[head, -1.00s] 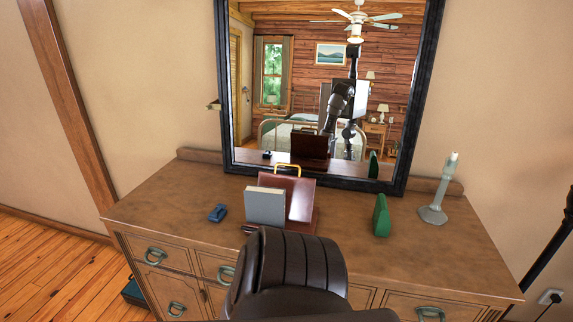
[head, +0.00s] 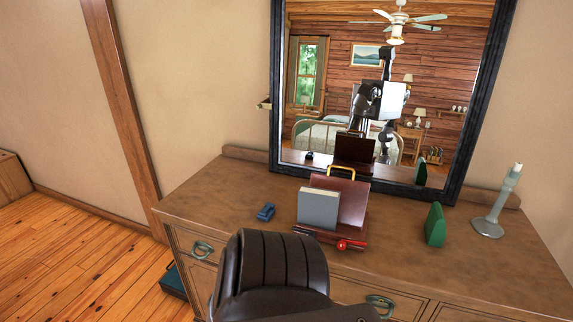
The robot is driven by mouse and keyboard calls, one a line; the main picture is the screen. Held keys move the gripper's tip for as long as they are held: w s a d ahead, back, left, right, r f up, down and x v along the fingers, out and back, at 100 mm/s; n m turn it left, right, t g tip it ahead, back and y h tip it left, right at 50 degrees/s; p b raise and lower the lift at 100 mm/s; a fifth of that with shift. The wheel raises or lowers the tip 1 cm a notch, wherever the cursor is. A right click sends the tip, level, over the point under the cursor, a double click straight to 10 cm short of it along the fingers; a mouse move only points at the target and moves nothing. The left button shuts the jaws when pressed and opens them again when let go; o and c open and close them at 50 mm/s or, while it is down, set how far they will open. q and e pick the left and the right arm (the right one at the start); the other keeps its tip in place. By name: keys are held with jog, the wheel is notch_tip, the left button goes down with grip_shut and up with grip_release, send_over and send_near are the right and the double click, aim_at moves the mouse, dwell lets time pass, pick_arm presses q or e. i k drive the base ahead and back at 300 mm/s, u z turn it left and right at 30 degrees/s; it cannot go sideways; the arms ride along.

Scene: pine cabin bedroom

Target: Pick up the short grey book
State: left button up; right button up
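I cannot tell whether the book touches the stand's back panel. Neither of my grippers shows in the head view. I see part of myself in the mirror, but cannot make out a gripper there.
A dark brown padded chair (head: 270,268) blocks the dresser's near front. A black-framed mirror (head: 278,90) stands behind.

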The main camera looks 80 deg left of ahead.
aim_at(318, 208)
jog(key=u, duration=1.9)
